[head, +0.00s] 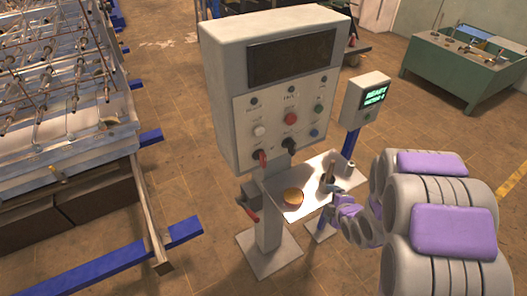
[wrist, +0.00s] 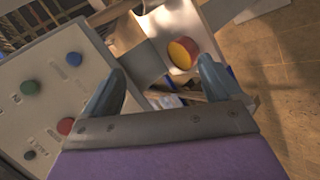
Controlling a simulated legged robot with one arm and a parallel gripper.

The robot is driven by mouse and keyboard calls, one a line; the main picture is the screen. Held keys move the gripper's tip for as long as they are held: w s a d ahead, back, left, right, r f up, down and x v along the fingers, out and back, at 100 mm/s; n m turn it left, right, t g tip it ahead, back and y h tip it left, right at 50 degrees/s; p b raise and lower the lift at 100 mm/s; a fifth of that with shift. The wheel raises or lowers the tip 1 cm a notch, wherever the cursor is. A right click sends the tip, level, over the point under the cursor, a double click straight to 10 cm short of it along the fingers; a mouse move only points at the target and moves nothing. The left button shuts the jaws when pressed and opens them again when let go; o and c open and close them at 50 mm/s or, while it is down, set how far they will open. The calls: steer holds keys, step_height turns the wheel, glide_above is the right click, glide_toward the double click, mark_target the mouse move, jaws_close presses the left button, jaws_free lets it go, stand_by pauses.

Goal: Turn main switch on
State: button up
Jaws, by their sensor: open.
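The grey control box (head: 270,90) stands on a post, with a dark display above several buttons. A red lever (head: 250,216) is on a small box on the post. I cannot read which one is the main switch. My gripper (head: 338,197) is beside the shelf, right of and below the panel. In the wrist view my gripper (wrist: 158,88) is open and empty, with the panel (wrist: 45,110) to its left.
A shelf (head: 318,180) below the box holds a round yellow-and-red object (head: 292,196), which also shows in the wrist view (wrist: 183,52). A small screen (head: 367,98) stands to the right. A metal frame with blue beams (head: 130,255) is at the left.

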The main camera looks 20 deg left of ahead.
steer(key=s+a+r+n+y+p, duration=0.1)
steer(key=s+a+n+y+p, duration=0.1)
steer(key=a+n+y+p, duration=0.45)
steer(key=t+y+b, duration=0.2)
steer(key=t+b, duration=0.1)
glide_toward(264, 164)
steer(key=b+x, duration=0.8)
steer(key=x, duration=0.2)
steer(key=shift+w+a+b, duration=0.1)
steer(key=shift+w+b, duration=0.05)
steer(key=shift+b, duration=0.2)
steer(key=shift+w+a, duration=0.2)
steer(key=shift+w, duration=0.25)
